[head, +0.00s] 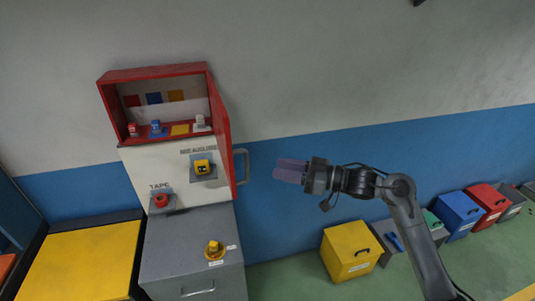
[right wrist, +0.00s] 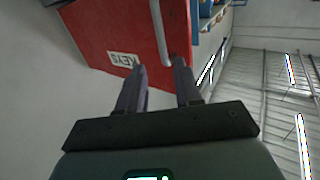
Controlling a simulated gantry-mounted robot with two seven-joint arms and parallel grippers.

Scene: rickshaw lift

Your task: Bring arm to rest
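My right gripper (head: 281,170) shows in the head view in front of the blue and grey wall, its fingers pointing left. In the right wrist view its two dark fingers (right wrist: 158,70) are apart, with nothing between them. The red cabinet (head: 154,73) stands open, its red door (head: 218,125) swung out. The grey door handle (head: 245,168) is just left of my fingertips, with a gap in the head view. In the right wrist view, the door (right wrist: 110,40) with a "KEYS" label and its handle (right wrist: 160,28) lie beyond the fingertips. My left gripper is not in view.
A yellow-topped box (head: 85,262) stands left. Yellow (head: 351,252), blue (head: 457,214) and red (head: 488,202) bins stand on the floor right.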

